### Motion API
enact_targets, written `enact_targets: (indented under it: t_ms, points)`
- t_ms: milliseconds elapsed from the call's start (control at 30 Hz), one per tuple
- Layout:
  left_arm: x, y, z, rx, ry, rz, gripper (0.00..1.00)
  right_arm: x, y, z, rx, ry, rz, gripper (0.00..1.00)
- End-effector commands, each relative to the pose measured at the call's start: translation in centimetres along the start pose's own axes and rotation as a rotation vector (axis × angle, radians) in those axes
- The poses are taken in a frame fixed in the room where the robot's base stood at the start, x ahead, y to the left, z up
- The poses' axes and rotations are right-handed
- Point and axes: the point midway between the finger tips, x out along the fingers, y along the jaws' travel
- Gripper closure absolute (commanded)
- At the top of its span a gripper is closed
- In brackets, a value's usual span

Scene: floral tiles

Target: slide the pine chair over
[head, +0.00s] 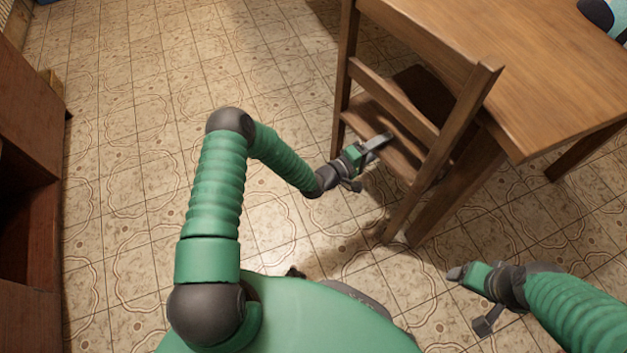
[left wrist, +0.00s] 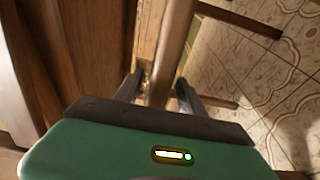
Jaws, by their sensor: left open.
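The pine chair (head: 418,40) stands at the table, its slatted back facing me in the head view. My left gripper (head: 378,143) is at the lower slats of the chair back. In the left wrist view its two dark fingers (left wrist: 160,92) are apart, with a wooden bar of the chair (left wrist: 172,50) running between them. I cannot tell if either finger touches the bar. My right gripper (head: 462,274) is over the floor to the right of the chair, clear of it; its jaw state is too unclear to tell.
The wooden table (head: 560,75) stands behind and right of the chair, one leg showing at right. A dark blue and light blue item (head: 603,15) is at its far edge. A reddish wooden cabinet (head: 25,130) lines the left edge. The tiled floor (head: 130,130) between is clear.

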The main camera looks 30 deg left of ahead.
Motion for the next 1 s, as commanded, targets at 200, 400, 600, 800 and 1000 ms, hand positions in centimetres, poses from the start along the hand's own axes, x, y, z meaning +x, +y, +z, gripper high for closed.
enact_targets:
  t_ms: [200, 400, 600, 800, 1000]
  points:
    - [-1.0, 0.2, -0.2, 0.001, 0.003, -0.001, 0.53, -0.7, 0.0, -0.1, 0.0, 0.0, 0.0, 0.25]
    - [-4.6, 0.3, -0.1, -0.001, 0.003, -0.001, 0.53, -2.1, 0.0, -0.5, 0.0, 0.0, 0.0, 0.25]
    - [-8.2, 0.3, -0.2, 0.0, 0.004, -0.001, 0.53, -3.1, 0.0, -0.7, 0.0, 0.0, 0.0, 0.25]
    - [-11.4, 0.2, -0.1, 0.0, 0.003, -0.001, 0.53, -3.8, 0.0, -0.9, 0.0, 0.0, 0.0, 0.25]
    - [-12.0, 0.1, -0.1, 0.001, 0.002, 0.003, 0.53, -3.8, 0.0, -0.9, 0.0, 0.0, 0.0, 0.25]
